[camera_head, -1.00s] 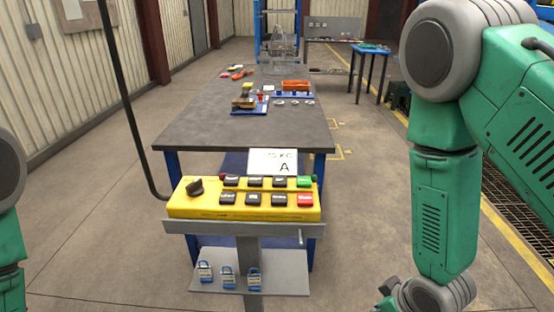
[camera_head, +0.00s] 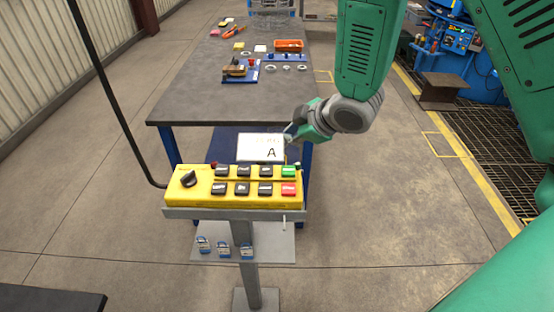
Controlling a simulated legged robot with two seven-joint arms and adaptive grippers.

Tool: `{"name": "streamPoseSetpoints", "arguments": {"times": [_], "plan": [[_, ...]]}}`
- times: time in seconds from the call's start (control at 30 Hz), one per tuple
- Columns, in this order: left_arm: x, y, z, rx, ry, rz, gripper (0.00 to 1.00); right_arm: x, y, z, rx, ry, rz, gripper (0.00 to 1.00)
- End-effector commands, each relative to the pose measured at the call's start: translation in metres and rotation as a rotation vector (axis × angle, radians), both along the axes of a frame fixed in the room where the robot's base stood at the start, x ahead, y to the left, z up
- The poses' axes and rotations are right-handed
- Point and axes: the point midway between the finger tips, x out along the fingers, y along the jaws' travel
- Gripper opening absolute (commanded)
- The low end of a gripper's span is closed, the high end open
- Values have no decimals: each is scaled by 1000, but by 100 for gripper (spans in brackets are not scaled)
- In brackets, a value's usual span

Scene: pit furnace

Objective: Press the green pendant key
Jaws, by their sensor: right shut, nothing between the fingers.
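The yellow pendant box (camera_head: 234,201) sits on a grey post stand in the middle of the view. Its green key (camera_head: 288,172) is at the right end of the upper row, directly above the red key (camera_head: 288,189). Black keys fill the rest of both rows, and a black rotary knob (camera_head: 188,179) is at the left. My right gripper (camera_head: 288,134) is shut and empty. In the picture it is above the green key, beside the upper right corner of the white card marked A (camera_head: 260,147), apart from the key. My left gripper is not in view.
A dark-topped table (camera_head: 200,104) stands behind the pendant, with an orange bin (camera_head: 288,45) and blue fixtures on it. Several blue padlocks (camera_head: 224,249) are on a shelf below the box. A black cable (camera_head: 112,95) runs down to the box's left side.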

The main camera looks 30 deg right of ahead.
Motion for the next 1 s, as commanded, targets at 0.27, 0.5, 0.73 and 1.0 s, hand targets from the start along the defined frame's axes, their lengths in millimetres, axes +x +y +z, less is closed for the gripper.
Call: {"name": "streamPoseSetpoints", "arguments": {"times": [0.27, 0.5, 0.73, 1.0], "plan": [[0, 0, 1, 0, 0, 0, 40, 1, 0, 3, -5, -4, 4, 0], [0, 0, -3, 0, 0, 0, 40, 1, 0, -1, -3, -3, 3, 0], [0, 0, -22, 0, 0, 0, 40, 1, 0, -21, -3, -3, 3, 0], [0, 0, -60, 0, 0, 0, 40, 1, 0, -61, -3, -4, 3, 0]]}}
